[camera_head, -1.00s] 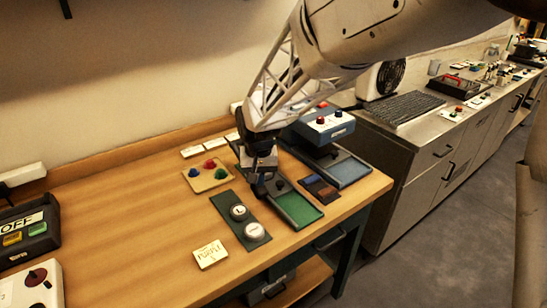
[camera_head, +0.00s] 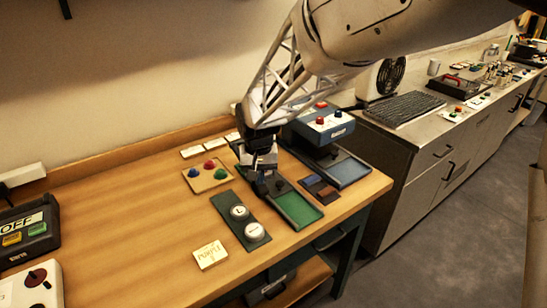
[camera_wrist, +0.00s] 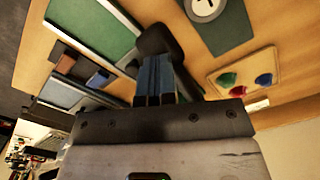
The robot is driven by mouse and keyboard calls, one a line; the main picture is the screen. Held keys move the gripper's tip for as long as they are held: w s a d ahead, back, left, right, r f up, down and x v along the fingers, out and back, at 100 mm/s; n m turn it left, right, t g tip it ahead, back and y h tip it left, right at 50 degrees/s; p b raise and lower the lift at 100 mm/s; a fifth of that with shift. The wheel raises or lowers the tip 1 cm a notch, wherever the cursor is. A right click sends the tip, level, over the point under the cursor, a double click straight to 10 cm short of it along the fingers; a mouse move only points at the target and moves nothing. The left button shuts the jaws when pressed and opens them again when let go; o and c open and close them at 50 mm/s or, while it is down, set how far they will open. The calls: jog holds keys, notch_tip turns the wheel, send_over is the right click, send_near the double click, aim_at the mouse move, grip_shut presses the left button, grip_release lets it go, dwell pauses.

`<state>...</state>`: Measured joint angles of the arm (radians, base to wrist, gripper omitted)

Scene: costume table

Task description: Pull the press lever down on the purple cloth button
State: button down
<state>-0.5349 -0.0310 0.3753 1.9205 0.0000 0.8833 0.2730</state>
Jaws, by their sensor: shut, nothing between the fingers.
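My arm hides most of the press in the head view. A dark green plate (camera_head: 226,205) with two round pale dies (camera_head: 240,212) lies left of the gripper. A card reading PURPLE (camera_head: 210,254) lies in front of it. I cannot make out the purple cloth button.
A wooden tray (camera_head: 207,177) with red, blue and green buttons lies behind the plate. Brown and blue pieces (camera_head: 319,187), a grey-blue tray (camera_head: 348,171) and a blue box with red knobs (camera_head: 322,123) stand to the right. The table's left middle is clear.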

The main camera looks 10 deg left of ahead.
notch_tip(320, 180, up, 14)
dwell(1.5)
jog(key=shift+w, duration=0.1)
jog(key=s+d+r+m, duration=0.1)
jog(key=s+d, duration=0.3)
jog(key=d, duration=0.3)
jog(key=s+d+r+t, duration=0.1)
jog(key=s+d, duration=0.2)
jog(key=d, duration=0.4)
jog(key=s+d+m, duration=0.1)
jog(key=s+d, duration=0.3)
jog(key=d, duration=0.3)
jog(key=s+d+f, duration=0.2)
jog(key=s+d, duration=0.4)
jog(key=s, duration=0.2)
jog(key=s+d+f+m+t, duration=0.1)
jog(key=s+d+f, duration=0.1)
jog(key=s+d, duration=0.5)
jog(key=shift+s+f+t, duration=0.25)
jog(key=shift+s+t, duration=0.05)
jog(key=shift+s, duration=0.4)
